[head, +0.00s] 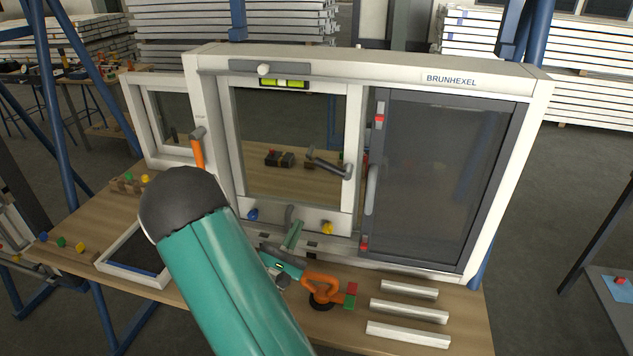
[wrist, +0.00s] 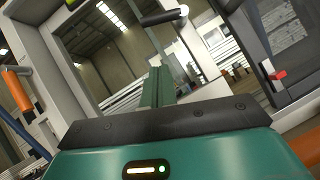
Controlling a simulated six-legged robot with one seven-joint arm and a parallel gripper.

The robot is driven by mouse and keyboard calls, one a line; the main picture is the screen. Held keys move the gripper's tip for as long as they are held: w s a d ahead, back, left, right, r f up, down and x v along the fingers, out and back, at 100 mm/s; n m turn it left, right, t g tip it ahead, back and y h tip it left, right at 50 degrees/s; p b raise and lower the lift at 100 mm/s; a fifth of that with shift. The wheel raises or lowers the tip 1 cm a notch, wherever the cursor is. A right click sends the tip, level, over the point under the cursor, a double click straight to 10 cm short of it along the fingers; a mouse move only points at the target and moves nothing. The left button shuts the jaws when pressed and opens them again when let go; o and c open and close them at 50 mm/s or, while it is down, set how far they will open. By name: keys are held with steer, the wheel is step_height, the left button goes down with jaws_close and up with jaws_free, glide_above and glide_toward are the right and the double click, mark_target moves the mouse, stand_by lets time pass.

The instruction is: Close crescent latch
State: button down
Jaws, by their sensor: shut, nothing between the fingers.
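A dark lever on a pale pivot (head: 328,167), which looks like the crescent latch, sits on the right stile of the middle window sash. It points left and slightly up from its pivot. In the wrist view the lever (wrist: 162,18) shows at the top, beyond my fingers. My gripper (head: 296,232) is shut and empty, its green fingers in front of the sash's lower rail, below and left of the lever. The fingers (wrist: 157,82) point up toward the glass in the wrist view and are apart from the lever. A grey curved piece (head: 289,214) shows just behind the fingertips.
An orange handle (head: 197,150) is at left. A dark-framed door (head: 440,180) with red catches is at right. White bars (head: 408,333) lie front right.

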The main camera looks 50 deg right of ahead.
steer(key=shift+w+d, duration=0.1)
stand_by(0.3)
glide_toward(332, 165)
steer(key=w+d+f, duration=0.2)
steer(key=w+d, duration=0.2)
steer(key=shift+s+d+r, duration=0.15)
steer(key=shift+r, duration=0.45)
steer(key=shift+s+d+r, duration=0.1)
steer(key=shift+d+r, duration=0.1)
steer(key=shift+r, duration=0.35)
steer(key=shift+s+d+r, duration=0.15)
steer(key=shift+r, duration=0.45)
steer(key=shift+t, duration=0.4)
